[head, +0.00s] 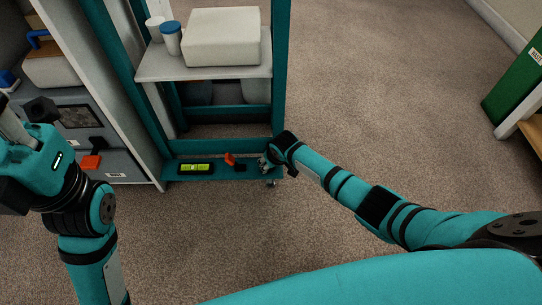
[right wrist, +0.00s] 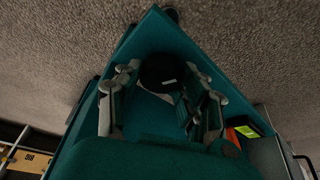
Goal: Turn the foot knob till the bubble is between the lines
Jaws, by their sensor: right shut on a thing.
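The black foot knob (right wrist: 160,72), with a small white mark, sits at the corner of the teal base between my right gripper's fingers (right wrist: 162,100). In the head view my right gripper (head: 266,163) is at the base's right end and hides the knob. It is shut on the knob. A yellow-green spirit level (head: 196,168) lies on the base to the left; its edge also shows in the right wrist view (right wrist: 249,130). The bubble is too small to place against the lines. My left gripper (head: 24,118) is raised at the left, its fingers unclear.
An orange-red item (head: 230,159) stands on the base between level and gripper. Above is a shelf (head: 205,73) with a white box (head: 222,36) and two cups. A grey cabinet (head: 95,125) stands left. Carpet (head: 380,100) is open to the right.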

